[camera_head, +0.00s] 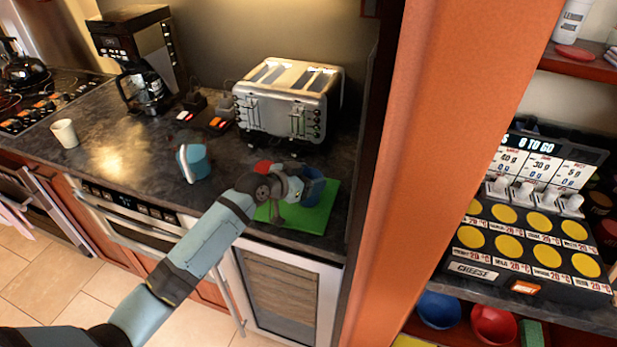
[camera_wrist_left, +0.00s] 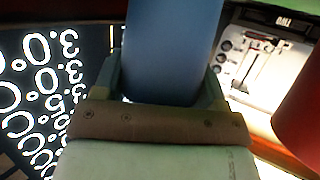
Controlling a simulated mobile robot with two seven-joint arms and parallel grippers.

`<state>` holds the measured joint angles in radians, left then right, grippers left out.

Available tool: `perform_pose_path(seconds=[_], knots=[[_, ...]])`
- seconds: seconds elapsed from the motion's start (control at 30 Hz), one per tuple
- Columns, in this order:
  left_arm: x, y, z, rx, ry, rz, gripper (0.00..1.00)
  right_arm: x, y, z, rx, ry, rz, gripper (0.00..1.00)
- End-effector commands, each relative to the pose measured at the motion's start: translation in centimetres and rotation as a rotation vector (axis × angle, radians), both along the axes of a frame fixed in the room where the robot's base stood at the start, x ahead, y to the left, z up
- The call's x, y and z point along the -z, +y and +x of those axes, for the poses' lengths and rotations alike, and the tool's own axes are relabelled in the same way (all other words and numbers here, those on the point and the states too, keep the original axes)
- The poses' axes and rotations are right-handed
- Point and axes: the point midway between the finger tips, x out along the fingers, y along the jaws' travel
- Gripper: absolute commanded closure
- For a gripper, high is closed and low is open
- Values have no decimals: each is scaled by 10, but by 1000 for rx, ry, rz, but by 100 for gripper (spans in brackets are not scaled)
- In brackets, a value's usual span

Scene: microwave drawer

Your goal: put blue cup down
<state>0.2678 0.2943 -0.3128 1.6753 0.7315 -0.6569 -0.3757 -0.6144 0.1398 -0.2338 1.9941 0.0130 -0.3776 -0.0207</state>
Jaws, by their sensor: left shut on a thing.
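The blue cup (camera_head: 314,188) is at the end of my left arm, over the green mat (camera_head: 318,216) on the dark counter. My left gripper (camera_head: 291,187) is shut on it; in the left wrist view the blue cup (camera_wrist_left: 172,50) fills the space between the two fingers. The arm hides part of the cup and mat. I cannot tell whether the cup's base touches the mat. My right gripper is not in view.
A red object (camera_head: 263,167) stands close behind my left gripper, and shows at the right of the wrist view (camera_wrist_left: 298,118). A silver toaster (camera_head: 290,100) is behind. A light-blue and white item (camera_head: 194,163) and a white cup (camera_head: 65,133) stand left. An orange panel (camera_head: 437,130) rises right.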

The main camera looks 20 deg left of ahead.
Motion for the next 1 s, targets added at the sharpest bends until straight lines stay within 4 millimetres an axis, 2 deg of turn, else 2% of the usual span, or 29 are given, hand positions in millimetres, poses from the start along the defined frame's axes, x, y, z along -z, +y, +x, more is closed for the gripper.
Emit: perform_pose_path(seconds=[0.1, 0.13, 0.23, 0.63, 1.0], knots=[[4, 0, 0, 0, 0, 0, 61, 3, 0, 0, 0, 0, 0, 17], [3, 0, 0, 0, -1, -1, 30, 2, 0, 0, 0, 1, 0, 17], [3, 0, 0, 0, 0, 0, 9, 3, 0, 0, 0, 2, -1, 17], [-2, 3, -5, 0, -1, 1, 9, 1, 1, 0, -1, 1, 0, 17], [-26, 42, -64, 1, 1, 3, 9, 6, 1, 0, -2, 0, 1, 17]])
